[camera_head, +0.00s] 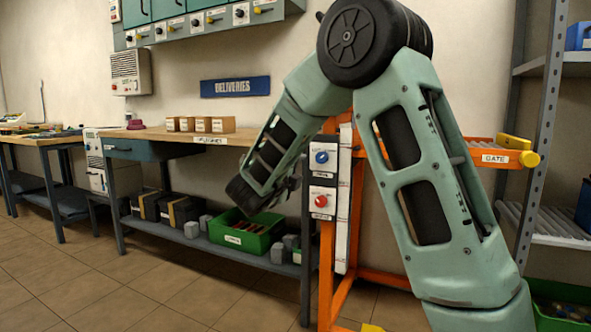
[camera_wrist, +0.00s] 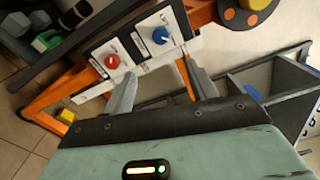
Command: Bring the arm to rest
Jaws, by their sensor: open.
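My arm rises from the lower right of the head view, bends at a high elbow and reaches down to the left, in front of the workbench. Its far end hangs near the orange frame's control panel, and the fingers cannot be made out there. In the wrist view my gripper (camera_wrist: 160,72) is open, its two grey fingers apart with nothing between them. Beyond the fingertips is the white control panel (camera_wrist: 140,53) with a red knob (camera_wrist: 112,61) and a blue knob (camera_wrist: 160,36). I cannot tell the gap between fingers and panel.
The orange frame (camera_head: 327,265) with its gate bar (camera_head: 485,153) stands close by my arm. A workbench (camera_head: 160,134) carries small boxes; a green crate (camera_head: 245,240) sits on its lower shelf. A grey shelf rack (camera_head: 550,110) stands at right. Floor at lower left is clear.

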